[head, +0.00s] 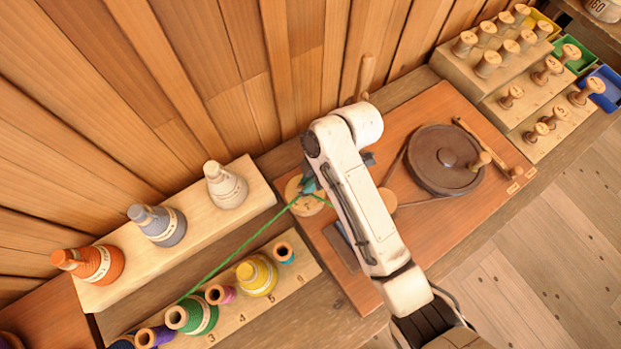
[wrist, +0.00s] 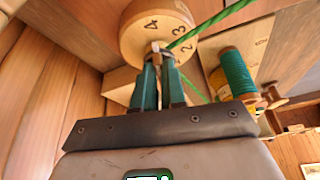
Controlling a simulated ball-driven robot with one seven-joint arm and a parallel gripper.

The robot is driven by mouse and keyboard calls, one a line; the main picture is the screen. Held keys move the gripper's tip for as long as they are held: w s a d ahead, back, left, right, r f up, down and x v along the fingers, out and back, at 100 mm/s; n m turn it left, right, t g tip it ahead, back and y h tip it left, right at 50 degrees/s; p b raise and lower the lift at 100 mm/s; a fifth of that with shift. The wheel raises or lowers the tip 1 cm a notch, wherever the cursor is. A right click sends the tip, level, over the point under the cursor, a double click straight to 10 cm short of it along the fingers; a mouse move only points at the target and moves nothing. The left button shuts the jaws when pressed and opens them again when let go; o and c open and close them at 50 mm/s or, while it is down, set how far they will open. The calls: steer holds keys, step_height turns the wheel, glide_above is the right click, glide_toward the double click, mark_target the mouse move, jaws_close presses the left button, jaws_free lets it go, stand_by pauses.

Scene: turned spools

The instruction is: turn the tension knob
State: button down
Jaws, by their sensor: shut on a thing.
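The tension knob (wrist: 140,32) is a round pale wooden disc with the numbers 4, 3 and 2 on its face, at the top of the wrist view. In the head view the knob (head: 293,188) shows partly beneath my gripper (head: 311,186), on the left end of the red-brown board. My gripper's teal fingers (wrist: 158,60) are closed at the disc's lower edge, around a small pale lever or pointer (wrist: 155,46). The fingers hide most of that piece. A green thread (head: 245,240) runs from the green spool (head: 197,315) up to the knob area.
A dark round wheel (head: 445,160) with a crank sits right of my arm. A pale rack (head: 112,290) of cones and a numbered spool rack (head: 275,305) stand left. Stepped blocks of pegs (head: 515,75) and coloured bins stand far right. A plank wall closes the back.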

steer(key=shift+r, duration=0.1)
stand_by(0.3)
steer(key=c, duration=1.2)
jaws_free()
